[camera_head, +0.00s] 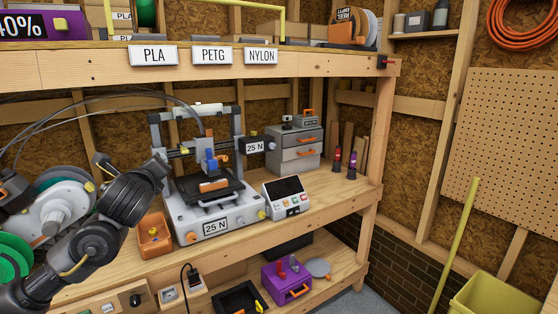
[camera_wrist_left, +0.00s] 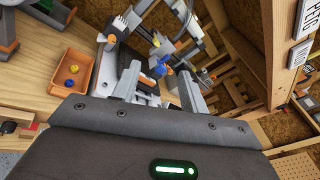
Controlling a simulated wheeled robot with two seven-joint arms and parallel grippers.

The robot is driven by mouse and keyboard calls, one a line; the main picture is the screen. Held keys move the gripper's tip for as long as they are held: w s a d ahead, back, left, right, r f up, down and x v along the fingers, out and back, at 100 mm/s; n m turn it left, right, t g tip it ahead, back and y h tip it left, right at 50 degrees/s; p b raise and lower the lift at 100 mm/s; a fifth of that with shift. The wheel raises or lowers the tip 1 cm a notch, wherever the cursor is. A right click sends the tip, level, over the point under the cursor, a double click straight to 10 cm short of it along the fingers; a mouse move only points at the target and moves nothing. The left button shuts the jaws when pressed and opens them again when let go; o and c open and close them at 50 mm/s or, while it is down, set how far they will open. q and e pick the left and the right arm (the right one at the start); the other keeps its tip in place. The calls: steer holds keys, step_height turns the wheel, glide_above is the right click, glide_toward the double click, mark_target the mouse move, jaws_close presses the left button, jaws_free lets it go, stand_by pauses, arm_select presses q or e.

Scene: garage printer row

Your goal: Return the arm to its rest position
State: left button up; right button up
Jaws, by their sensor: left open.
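My left arm (camera_head: 95,243) comes in from the left in the head view, raised in front of the left part of the workbench. Its dark wrist is left of the printer (camera_head: 205,215). In the wrist view, my left gripper (camera_wrist_left: 160,90) has its two grey fingers spread apart, with nothing held between them. The printer shows beyond the fingers. The fingertips are not clear in the head view. My right arm and gripper are in neither view.
A control box (camera_head: 285,197) and a drawer unit (camera_head: 294,150) stand right of the printer. The upper shelf (camera_head: 90,68) overhangs the bench (camera_head: 330,200).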

arm_select(q)
steer(key=s+d+f+n+g+h, duration=0.1)
steer(key=s+d+f+n+g, duration=0.2)
steer(key=f, duration=0.7)
steer(key=s+d+f+n+g+h, duration=0.1)
steer(key=s+d+f+n+h, duration=0.15)
steer(key=s+f, duration=0.55)
steer(key=s+d+f+n+g+h, duration=0.15)
steer(key=f+n, duration=0.25)
steer(key=f, duration=0.8)
steer(key=s+f+n+g, duration=0.3)
steer(key=s+f+n, duration=0.25)
steer(key=s, duration=0.55)
steer(key=s+f+n+g, duration=0.2)
steer(key=s+f+n, duration=0.3)
steer(key=s, duration=0.5)
steer(key=s+f+n+g, duration=0.35)
steer(key=s+f, duration=0.35)
steer(key=s, duration=0.4)
steer(key=s+a+f+x, duration=0.1)
steer(key=s+x, duration=0.2)
steer(key=x, duration=1)
steer(key=s+x, duration=0.3)
steer(key=x, duration=0.9)
steer(key=s+a+f+g, duration=0.1)
steer(key=s+a+f, duration=0.2)
steer(key=s+f, duration=1.3)
steer(key=shift+s+a+f+g+y, duration=0.2)
steer(key=shift+s+g+y, duration=0.1)
steer(key=shift+s, duration=0.15)
